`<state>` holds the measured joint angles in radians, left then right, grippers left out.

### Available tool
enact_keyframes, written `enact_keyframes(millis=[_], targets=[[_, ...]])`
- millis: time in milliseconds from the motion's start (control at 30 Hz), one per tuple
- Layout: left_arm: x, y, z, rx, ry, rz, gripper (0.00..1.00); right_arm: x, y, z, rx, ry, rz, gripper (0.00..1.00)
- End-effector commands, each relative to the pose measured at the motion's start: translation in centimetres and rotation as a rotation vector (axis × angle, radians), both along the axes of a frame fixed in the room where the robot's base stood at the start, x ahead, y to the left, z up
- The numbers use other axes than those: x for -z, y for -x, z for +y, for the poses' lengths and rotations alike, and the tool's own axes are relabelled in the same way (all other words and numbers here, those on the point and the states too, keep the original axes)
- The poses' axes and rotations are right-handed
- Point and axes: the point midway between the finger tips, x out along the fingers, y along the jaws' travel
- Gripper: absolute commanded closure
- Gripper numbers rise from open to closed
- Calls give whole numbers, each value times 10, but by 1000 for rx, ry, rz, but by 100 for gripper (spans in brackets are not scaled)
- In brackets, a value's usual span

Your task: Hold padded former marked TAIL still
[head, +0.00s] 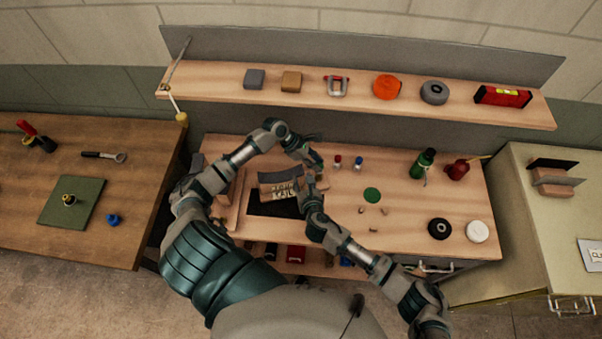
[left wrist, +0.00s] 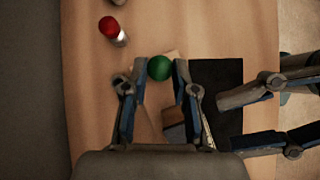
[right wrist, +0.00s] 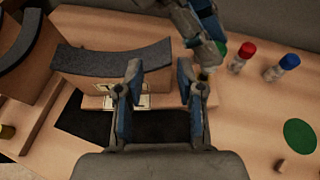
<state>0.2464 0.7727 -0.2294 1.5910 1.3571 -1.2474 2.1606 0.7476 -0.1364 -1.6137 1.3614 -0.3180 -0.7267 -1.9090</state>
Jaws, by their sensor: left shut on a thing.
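The padded former marked TAIL (head: 279,177) is a tan block with a curved grey pad on top, on the middle bench; its label is partly hidden. It also shows in the right wrist view (right wrist: 85,65). My right gripper (right wrist: 158,72) is open at the former's right end, with one finger in front of the block and the other past its end; contact cannot be told. My left gripper (left wrist: 158,75) is shut on a green-capped vial (left wrist: 159,68) just beyond that end. The same green cap shows in the right wrist view (right wrist: 220,48).
A black mat (head: 268,207) lies in front of the former. A second padded former (right wrist: 28,50) stands to the left. Red-capped (head: 337,160) and blue-capped (head: 358,162) vials stand near my left gripper. A green disc (head: 372,195) and small pieces lie to the right.

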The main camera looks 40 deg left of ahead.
Motion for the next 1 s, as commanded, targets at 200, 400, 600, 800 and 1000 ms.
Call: enact_keyframes(millis=[200,400,600,800,1000], targets=[[0,0,-1,-1,-1,0,100,12,-19,22,1,0,0,62],[-1,0,-2,0,-2,0,100,17,-26,29,1,-3,2,62],[-1,0,-2,0,-2,0,100,17,-28,31,0,-4,3,62],[-1,0,-1,0,-2,-1,100,17,-27,31,1,-3,2,80],[0,0,-1,-1,-1,0,100,18,-27,32,0,-2,2,100]])
